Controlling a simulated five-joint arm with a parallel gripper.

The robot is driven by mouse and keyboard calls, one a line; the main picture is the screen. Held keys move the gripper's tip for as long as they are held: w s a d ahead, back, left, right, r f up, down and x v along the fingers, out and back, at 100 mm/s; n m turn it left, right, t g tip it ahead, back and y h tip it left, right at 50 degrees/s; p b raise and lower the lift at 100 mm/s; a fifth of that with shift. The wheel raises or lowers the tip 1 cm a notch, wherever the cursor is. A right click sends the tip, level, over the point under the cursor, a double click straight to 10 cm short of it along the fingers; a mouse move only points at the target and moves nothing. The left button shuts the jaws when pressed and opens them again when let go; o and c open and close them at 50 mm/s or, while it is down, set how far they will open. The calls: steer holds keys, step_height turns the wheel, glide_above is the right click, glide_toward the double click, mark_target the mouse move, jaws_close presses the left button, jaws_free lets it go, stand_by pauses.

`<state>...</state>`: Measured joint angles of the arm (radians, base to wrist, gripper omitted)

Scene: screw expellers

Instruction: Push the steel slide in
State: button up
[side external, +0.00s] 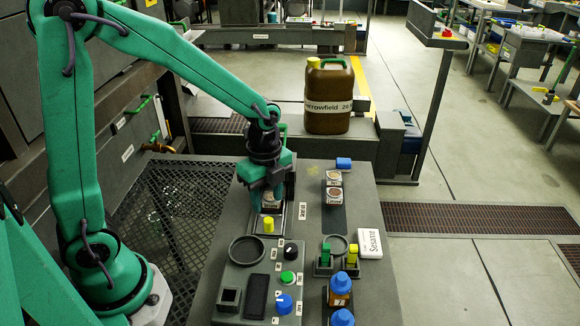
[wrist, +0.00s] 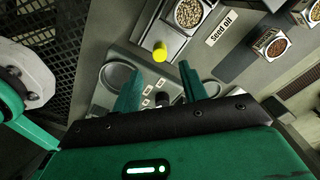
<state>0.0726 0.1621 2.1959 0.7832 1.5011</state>
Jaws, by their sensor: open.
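The steel slide (side external: 259,223) lies on the grey bench, with a yellow knob (side external: 268,224) at its near end. In the wrist view the slide (wrist: 152,36) runs up and away from the yellow knob (wrist: 160,53). A square cup of seeds (wrist: 188,14) sits at the slide's far part, cut by the frame's top edge. My gripper (side external: 266,200) points down over the slide, just behind the knob in the side view. In the wrist view my gripper (wrist: 160,78) has its green fingers apart with nothing between them. I cannot tell its exact height above the slide.
A label reading "Seed oil" (wrist: 226,42) lies beside the slide. A round dish (side external: 247,251), a green button (side external: 288,278) and a blue knob (side external: 284,303) stand nearer. Blue-capped bottles (side external: 340,289) and a white "Sesame" card (side external: 368,243) are at right.

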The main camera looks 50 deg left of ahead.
mark_target(268, 220)
steer(key=shift+f, duration=0.15)
steer(key=shift+f, duration=3.75)
jaws_close()
